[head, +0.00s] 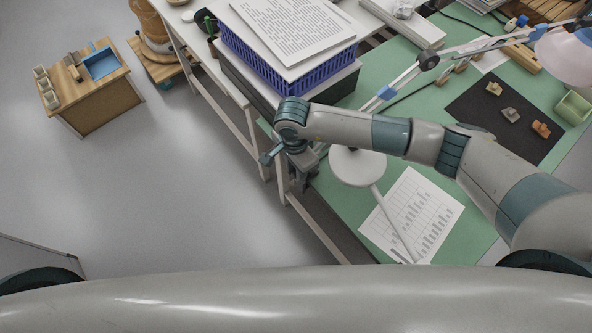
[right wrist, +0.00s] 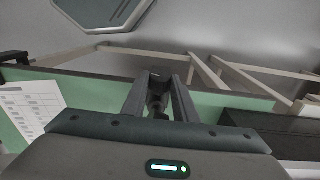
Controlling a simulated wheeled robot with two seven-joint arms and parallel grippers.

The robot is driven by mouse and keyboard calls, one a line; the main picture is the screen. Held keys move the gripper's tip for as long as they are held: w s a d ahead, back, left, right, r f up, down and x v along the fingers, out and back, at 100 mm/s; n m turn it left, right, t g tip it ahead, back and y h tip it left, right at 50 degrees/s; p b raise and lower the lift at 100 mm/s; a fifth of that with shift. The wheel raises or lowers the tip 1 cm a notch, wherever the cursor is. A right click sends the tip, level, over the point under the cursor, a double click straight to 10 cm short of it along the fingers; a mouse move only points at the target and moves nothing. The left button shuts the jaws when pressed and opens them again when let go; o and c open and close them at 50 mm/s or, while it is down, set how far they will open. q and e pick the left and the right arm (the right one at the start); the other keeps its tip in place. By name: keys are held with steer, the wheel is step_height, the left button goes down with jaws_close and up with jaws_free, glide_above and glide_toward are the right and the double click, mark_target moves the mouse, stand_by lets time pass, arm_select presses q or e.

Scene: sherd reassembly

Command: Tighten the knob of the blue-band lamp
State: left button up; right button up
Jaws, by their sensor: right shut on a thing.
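The blue-band lamp has a jointed pale arm with a blue band (head: 387,93) and a pinkish shade (head: 568,55) at the upper right in the head view. The lower part of its arm passes behind my right arm toward the table's near edge. My right gripper (head: 300,168) is at that edge, beside the grey clamp parts there. In the right wrist view its two fingers are shut on a small dark thing, which looks like the knob (right wrist: 157,104). The knob is hidden in the head view. My left gripper is in neither view.
Open floor (head: 150,190) lies to the left.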

steer(key=shift+s+d+f+t+y+b, duration=0.15)
steer(key=shift+t+y+b, duration=0.25)
steer(key=shift+b, duration=0.45)
steer(key=shift+f+t+y+b, duration=0.2)
steer(key=shift+t+b, duration=0.3)
steer(key=shift+b, duration=0.35)
steer(key=shift+r+b, duration=0.25)
steer(key=shift+b, duration=0.2)
steer(key=shift+r+t, duration=0.1)
steer(key=shift+t, duration=0.2)
steer(key=shift+y, duration=0.3)
steer(key=o, duration=1.1)
steer(key=shift+c, duration=0.2)
steer(key=shift+r, duration=0.1)
